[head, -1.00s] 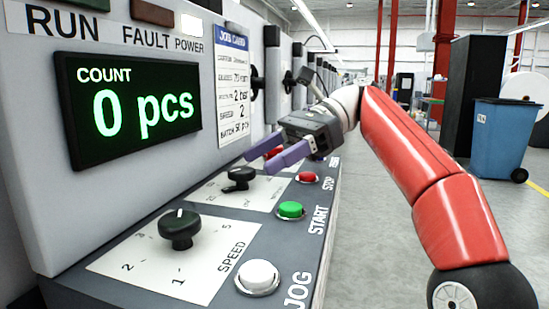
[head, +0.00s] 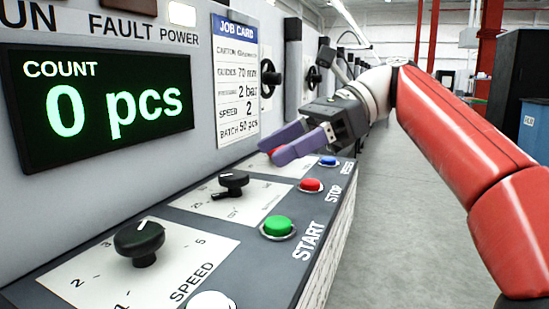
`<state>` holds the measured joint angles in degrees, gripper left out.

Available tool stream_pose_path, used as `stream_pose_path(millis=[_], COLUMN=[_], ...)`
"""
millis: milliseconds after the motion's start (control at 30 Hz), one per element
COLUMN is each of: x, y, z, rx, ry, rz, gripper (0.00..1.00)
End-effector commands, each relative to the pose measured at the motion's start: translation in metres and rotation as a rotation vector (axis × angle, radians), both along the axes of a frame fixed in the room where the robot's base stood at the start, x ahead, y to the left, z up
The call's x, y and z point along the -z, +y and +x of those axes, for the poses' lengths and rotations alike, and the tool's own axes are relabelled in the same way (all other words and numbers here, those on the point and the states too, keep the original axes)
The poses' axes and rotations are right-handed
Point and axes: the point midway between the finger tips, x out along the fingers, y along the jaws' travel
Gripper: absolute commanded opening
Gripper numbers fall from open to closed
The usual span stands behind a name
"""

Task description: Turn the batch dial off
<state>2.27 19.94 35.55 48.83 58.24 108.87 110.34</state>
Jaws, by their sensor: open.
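The batch dial, a black knob (head: 231,183) on a white scale plate (head: 258,207), sits on the sloped console behind the speed knob. Its scale print is small and partly hidden, so I cannot tell its setting. My gripper (head: 283,148) is open and empty, with purple fingers. It hangs above the console, to the right of and beyond the batch dial, apart from it. The fingers partly cover a red button (head: 275,152) behind the dial.
The speed knob (head: 139,240) stands nearer, with a white jog button (head: 211,300) below. A green start button (head: 278,227), red stop button (head: 311,186) and blue reset button (head: 328,161) line the right edge. The count display (head: 100,105) reads 0 pcs. Open floor lies right.

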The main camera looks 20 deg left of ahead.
Motion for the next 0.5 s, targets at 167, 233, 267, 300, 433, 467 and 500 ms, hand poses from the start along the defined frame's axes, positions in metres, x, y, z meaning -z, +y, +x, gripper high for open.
stream_pose_path(millis=[167,233,267,300,433,467,500], x=[0.006,0.006,0.006,0.005,0.002,0.0,0.0], y=[0.016,0.011,0.007,0.0,-0.023,-0.027,-0.032], z=[-0.034,-0.041,-0.044,-0.046,-0.053,-0.054,-0.055], rx=[0.247,0.361,0.409,0.468,0.617,0.642,0.667], ry=[-0.024,-0.029,-0.031,-0.029,-0.026,-0.024,-0.021], rz=[-0.063,-0.06,-0.054,-0.042,0.004,0.014,0.026], gripper=[0.57,0.57,0.57,0.57,0.57,0.57,0.57])
